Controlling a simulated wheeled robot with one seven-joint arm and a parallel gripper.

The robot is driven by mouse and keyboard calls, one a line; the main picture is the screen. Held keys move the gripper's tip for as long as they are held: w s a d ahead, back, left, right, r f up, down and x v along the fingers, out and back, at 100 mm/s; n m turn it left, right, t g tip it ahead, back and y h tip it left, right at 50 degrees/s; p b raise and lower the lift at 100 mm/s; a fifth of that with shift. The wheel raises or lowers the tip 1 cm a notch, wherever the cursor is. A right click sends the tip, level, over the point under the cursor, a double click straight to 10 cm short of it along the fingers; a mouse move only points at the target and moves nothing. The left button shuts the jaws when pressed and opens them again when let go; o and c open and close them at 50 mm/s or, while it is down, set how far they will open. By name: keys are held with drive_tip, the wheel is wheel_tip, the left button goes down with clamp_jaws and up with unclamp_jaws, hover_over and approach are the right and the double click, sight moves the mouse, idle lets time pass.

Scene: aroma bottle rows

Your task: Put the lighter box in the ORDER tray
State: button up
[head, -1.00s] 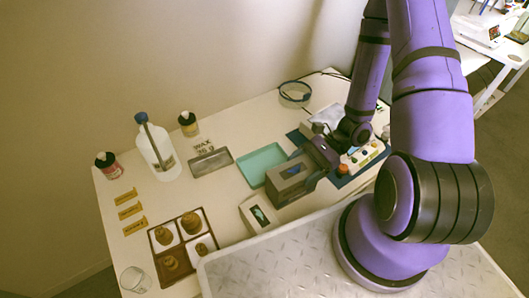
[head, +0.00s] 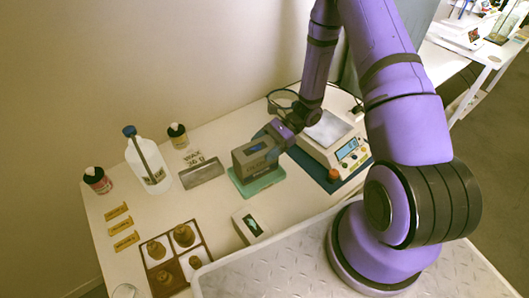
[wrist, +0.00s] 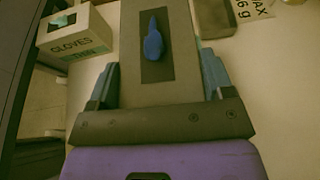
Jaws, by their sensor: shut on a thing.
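My gripper (head: 268,137) is shut on a grey-brown box (head: 255,158) with a dark slot on top. In the wrist view the box (wrist: 130,62) sits between the two fingers, and a blue tuft (wrist: 153,42) sticks out of its slot. The box is over the green tray (head: 262,184) and hides much of it; I cannot tell whether it touches the tray floor. A smaller pale box (head: 251,225) stands on the table in front of the tray. In the wrist view this box (wrist: 75,32) reads "GLOVES". No ORDER label is readable.
A scale (head: 335,140) on a blue mat stands right of the tray. A grey metal tray (head: 201,173), a white bottle (head: 148,162) and small jars are on the left. A brown divided tray (head: 176,252) is at the front left.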

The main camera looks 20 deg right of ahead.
drive_tip(key=shift+f, duration=1.35)
drive_tip(key=o, duration=1.1)
drive_tip(key=shift+f, duration=0.1)
